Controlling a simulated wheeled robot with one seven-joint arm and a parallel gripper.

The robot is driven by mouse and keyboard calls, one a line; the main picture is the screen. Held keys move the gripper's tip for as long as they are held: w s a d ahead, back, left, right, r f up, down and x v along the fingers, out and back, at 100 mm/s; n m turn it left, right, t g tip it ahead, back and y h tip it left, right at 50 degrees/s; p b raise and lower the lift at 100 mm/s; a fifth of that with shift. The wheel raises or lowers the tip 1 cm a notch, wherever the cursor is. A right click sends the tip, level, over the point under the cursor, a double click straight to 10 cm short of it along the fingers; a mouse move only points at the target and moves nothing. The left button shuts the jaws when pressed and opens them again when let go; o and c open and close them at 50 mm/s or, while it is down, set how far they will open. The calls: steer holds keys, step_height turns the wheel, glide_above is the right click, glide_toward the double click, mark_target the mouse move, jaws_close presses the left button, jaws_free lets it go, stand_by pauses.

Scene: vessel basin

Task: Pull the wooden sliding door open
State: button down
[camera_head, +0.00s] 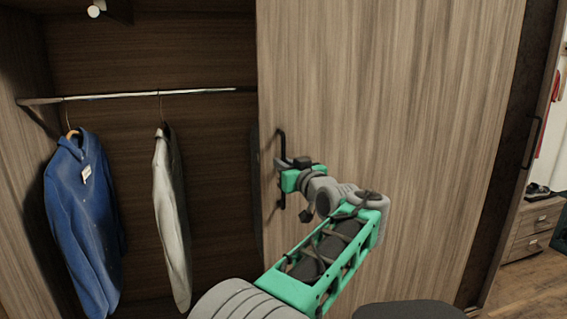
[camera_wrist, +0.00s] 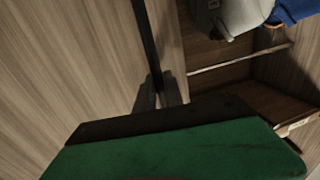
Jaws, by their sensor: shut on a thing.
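The wooden sliding door (camera_head: 400,100) stands on the right of the open wardrobe section in the head view. Its black bar handle (camera_head: 282,145) runs upright along the door's left edge. My gripper (camera_head: 281,165) is at this handle, shut on it. In the wrist view the door (camera_wrist: 60,60) fills the left side and the dark handle (camera_wrist: 145,40) runs down to my fingertips (camera_wrist: 160,92). The fingers close around the bar there. The lower part of my gripper hides what lies beneath.
A blue jacket (camera_head: 82,220) and a light jacket (camera_head: 170,215) hang from a metal rail (camera_head: 150,94) in the open section at left. A second dark handle (camera_head: 532,142) shows at right. A wooden drawer unit (camera_head: 535,225) stands at the far right.

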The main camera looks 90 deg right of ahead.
steer(key=shift+w+a+r, duration=0.15)
steer(key=shift+w, duration=0.55)
steer(key=c, duration=1.6)
jaws_free()
steer(key=shift+s, duration=0.35)
steer(key=shift+c, duration=0.2)
steer(key=shift+o, duration=0.9)
steer(key=v, duration=0.7)
steer(key=shift+s+a, duration=0.2)
